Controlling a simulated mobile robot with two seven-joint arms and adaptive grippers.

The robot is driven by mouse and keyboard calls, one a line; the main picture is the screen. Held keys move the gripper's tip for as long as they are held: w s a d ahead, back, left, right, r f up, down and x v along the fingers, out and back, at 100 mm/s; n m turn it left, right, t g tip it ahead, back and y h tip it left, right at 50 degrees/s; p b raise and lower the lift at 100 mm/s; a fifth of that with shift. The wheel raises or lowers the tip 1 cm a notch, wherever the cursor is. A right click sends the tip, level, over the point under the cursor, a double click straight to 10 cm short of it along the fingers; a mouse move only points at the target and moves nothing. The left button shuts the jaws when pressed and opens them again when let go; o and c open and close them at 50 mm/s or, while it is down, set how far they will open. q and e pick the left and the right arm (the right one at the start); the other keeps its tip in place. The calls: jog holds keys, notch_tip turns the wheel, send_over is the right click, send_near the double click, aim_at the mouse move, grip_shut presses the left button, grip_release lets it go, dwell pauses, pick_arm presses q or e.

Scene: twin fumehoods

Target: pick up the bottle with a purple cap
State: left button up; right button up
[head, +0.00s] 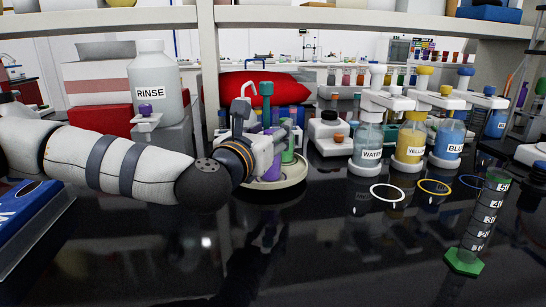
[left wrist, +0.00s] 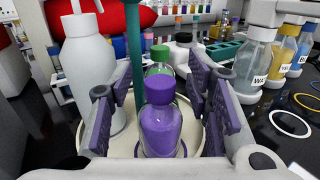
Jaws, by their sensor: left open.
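The bottle with a purple cap (left wrist: 160,130) stands upright on a round cream tray (head: 262,194) and holds purple liquid. In the head view its lower part (head: 271,171) shows below my gripper, which hides the rest. My left gripper (head: 275,142) is open. In the left wrist view its two purple-padded fingers (left wrist: 160,112) stand on either side of the bottle, with visible gaps. A bottle with a green cap (left wrist: 159,62) stands just behind it. My right gripper is not in view.
A white spouted bottle (left wrist: 86,65) and a teal post (left wrist: 134,45) stand close to the left finger. WATER (head: 367,150), YELLOW (head: 411,140) and BLUE (head: 447,140) dispensers stand to the right. A graduated cylinder (head: 481,225) stands at the front right. The black counter's front middle is clear.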

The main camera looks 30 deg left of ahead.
pick_arm(q)
jog(key=shift+s, duration=0.1)
jog(key=c, duration=0.5)
jog(key=shift+w+f, duration=0.15)
jog(key=shift+w, duration=0.05)
grip_shut()
